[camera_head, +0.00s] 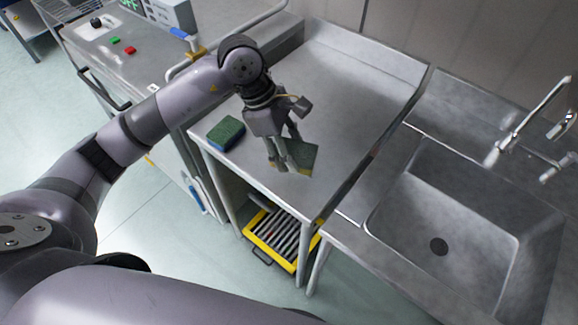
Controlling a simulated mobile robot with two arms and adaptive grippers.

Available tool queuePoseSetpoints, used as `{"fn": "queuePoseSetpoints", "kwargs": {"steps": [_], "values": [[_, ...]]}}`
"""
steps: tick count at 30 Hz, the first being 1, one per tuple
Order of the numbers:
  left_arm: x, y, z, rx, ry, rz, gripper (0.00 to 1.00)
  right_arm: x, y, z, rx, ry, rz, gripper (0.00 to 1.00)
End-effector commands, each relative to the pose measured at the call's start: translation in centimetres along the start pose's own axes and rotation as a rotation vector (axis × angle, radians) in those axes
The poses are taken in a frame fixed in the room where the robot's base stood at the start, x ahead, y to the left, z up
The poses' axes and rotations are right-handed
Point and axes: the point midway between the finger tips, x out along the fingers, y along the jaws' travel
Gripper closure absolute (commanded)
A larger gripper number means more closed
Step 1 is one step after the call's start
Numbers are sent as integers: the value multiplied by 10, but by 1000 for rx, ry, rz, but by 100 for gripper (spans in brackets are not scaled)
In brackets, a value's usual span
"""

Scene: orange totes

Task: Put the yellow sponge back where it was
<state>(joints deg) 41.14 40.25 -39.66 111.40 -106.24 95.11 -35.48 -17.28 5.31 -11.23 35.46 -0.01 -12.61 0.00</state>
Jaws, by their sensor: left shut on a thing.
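My left gripper (285,153) reaches over the front part of the steel table and points down. It is shut on the yellow sponge (303,158), a flat block with a dull green face and a thin yellowish edge. The fingers hide part of the sponge. I cannot tell whether the sponge touches the tabletop or hangs just above it. A second sponge (226,132), green on top with a dark blue side, lies on the table near its left front corner, left of the gripper. My right gripper is not in view.
A steel sink (440,245) with taps (530,120) stands to the right, past a dark gap. A yellow crate (285,262) sits under the table. A counter (130,75) with small red and green items is at left. The table's back is clear.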

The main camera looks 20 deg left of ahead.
Motion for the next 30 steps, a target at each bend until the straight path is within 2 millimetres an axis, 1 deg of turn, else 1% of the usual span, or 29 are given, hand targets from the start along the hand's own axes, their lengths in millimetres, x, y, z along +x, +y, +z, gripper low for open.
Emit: {"fn": "queuePoseSetpoints", "kwargs": {"steps": [1, 4, 6, 12, 19, 21, 27, 30], "values": [[10, -1, -4, -3, 0, -6, 73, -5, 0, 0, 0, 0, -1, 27], [27, -1, -11, -2, 0, -4, 73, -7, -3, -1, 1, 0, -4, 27], [35, 0, -14, -2, -1, -2, 73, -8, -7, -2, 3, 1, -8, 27], [48, 0, -19, -1, -1, -2, 73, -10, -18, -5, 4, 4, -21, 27], [77, 0, -32, -2, -1, -2, 73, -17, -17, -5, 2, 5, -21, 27], [80, 0, -33, 0, -1, -1, 73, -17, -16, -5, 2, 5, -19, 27], [81, 0, -33, 1, 0, 1, 73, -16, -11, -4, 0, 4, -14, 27], [84, 0, -35, 1, 0, 1, 73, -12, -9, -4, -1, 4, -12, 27]]}}
